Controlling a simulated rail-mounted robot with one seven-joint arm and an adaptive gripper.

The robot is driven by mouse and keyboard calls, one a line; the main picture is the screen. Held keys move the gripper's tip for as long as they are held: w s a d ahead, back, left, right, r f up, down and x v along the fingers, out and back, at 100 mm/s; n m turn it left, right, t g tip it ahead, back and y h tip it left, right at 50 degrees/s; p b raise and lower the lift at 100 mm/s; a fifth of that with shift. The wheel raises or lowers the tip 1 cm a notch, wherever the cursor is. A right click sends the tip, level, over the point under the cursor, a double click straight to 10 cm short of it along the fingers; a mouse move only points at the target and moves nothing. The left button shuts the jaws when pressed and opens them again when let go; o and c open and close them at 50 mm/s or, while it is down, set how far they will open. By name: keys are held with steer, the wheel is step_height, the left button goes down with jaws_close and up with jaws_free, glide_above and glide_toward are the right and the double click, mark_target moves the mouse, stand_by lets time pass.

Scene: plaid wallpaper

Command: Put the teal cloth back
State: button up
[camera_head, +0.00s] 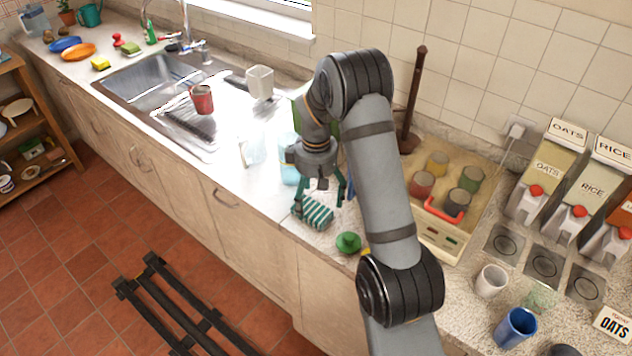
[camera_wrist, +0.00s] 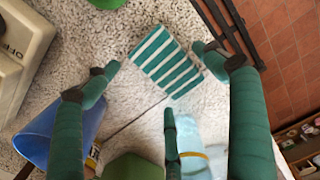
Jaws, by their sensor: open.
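The teal cloth (camera_head: 314,212), striped teal and white and folded into a small pad, lies on the speckled counter near its front edge. In the wrist view the cloth (camera_wrist: 166,62) lies flat ahead of my fingers. My gripper (camera_head: 321,190) hangs just above and behind the cloth, pointing down. In the wrist view the fingers of my gripper (camera_wrist: 155,64) are spread wide, with the cloth showing between the tips and nothing held. I cannot tell whether any fingertip touches it.
A green lid-like object (camera_head: 348,243) is right of the cloth. A blue vessel (camera_wrist: 40,138) and a pale blue clear vessel (camera_wrist: 193,135) stand close to my fingers. A beige appliance (camera_head: 437,252) with coloured cups is at right. The sink (camera_head: 160,85) is at left.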

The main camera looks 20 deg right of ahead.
mark_target(316, 206)
step_height(316, 206, up, 10)
steer(key=shift+f, duration=0.2)
steer(key=shift+f, duration=0.1)
stand_by(0.3)
step_height(316, 206, down, 13)
steer(key=shift+s+r, duration=0.1)
steer(key=shift+w+r, duration=0.2)
steer(key=shift+r, duration=1.05)
steer(key=shift+s+r, duration=0.1)
steer(key=shift+r, duration=0.5)
steer(key=shift+f, duration=0.1)
